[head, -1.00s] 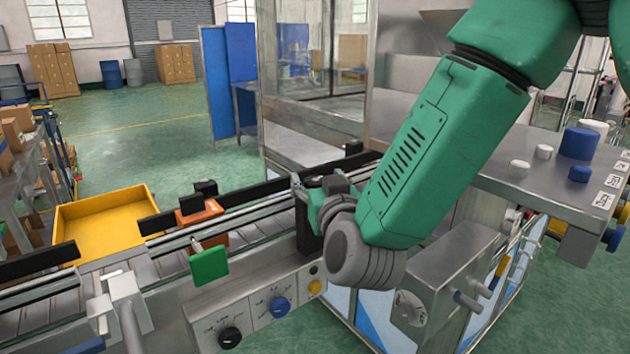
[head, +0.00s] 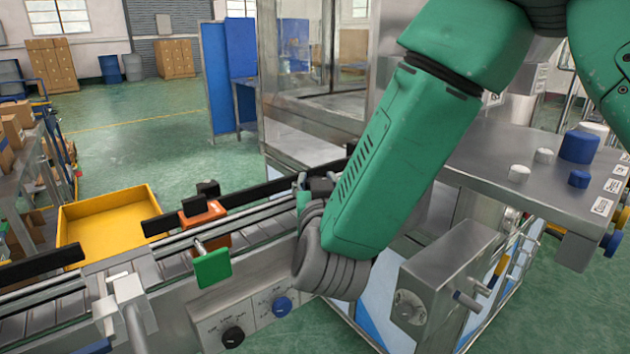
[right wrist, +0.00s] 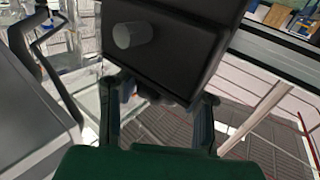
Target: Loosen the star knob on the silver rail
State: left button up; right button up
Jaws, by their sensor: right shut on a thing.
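The silver rail (head: 262,211) runs along the conveyor from lower left to centre. My right gripper (right wrist: 160,98) is at the rail near the centre of the head view, mostly hidden there behind my own wrist. In the right wrist view its two fingers stand either side of a small dark part (right wrist: 150,93), below a large black block (right wrist: 178,45) with a grey cylinder. The gripper is shut on this dark part. I cannot make out a star shape; the contact is partly hidden. My left gripper is not in view.
An orange block (head: 204,216) with a green plate (head: 212,268) sits on the rail, left of my wrist. A yellow tray (head: 105,236) lies behind the conveyor. A metal box (head: 440,272) and a table with blue and white caps (head: 578,147) stand to the right.

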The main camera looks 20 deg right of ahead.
jog(key=shift+a+r, duration=0.1)
jog(key=shift+r, duration=0.05)
jog(key=o, duration=1.3)
jog(key=shift+s, duration=0.1)
jog(key=shift+c, duration=0.2)
jog(key=shift+s+a, duration=0.15)
jog(key=shift+s, duration=0.05)
jog(key=v, duration=1.1)
jog(key=shift+s, duration=0.3)
